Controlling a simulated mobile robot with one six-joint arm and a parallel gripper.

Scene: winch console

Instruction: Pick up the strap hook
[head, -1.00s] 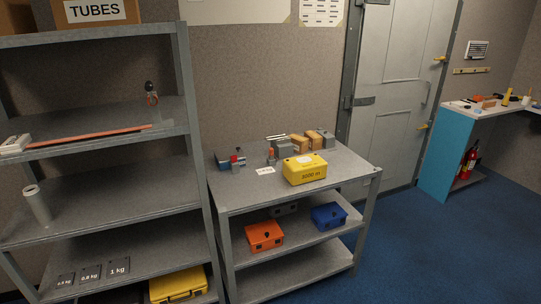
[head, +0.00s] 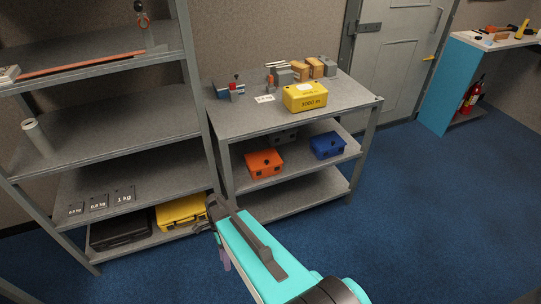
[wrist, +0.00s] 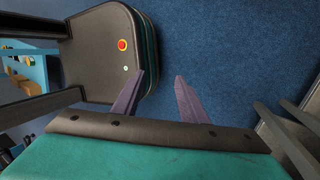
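No thing is plain to me as the strap hook. A small upright item with a dark round top and a reddish loop (head: 142,18) stands on the upper shelf of the left rack, at the top edge of the head view; it may be the hook, but it is too small to tell. A long orange-red strip (head: 85,61) lies along the same shelf. My gripper (wrist: 160,76) is open and empty over the blue floor in the wrist view. In the head view it is low in front of the racks, well below and apart from that shelf, its fingers partly hidden.
The grey workbench (head: 240,118) holds a yellow case (head: 305,97) and several small items. Orange (head: 263,163) and blue (head: 327,146) boxes sit on its lower shelf. A yellow case (head: 182,211) lies on the rack's bottom shelf. Blue floor (head: 420,220) is clear on the right.

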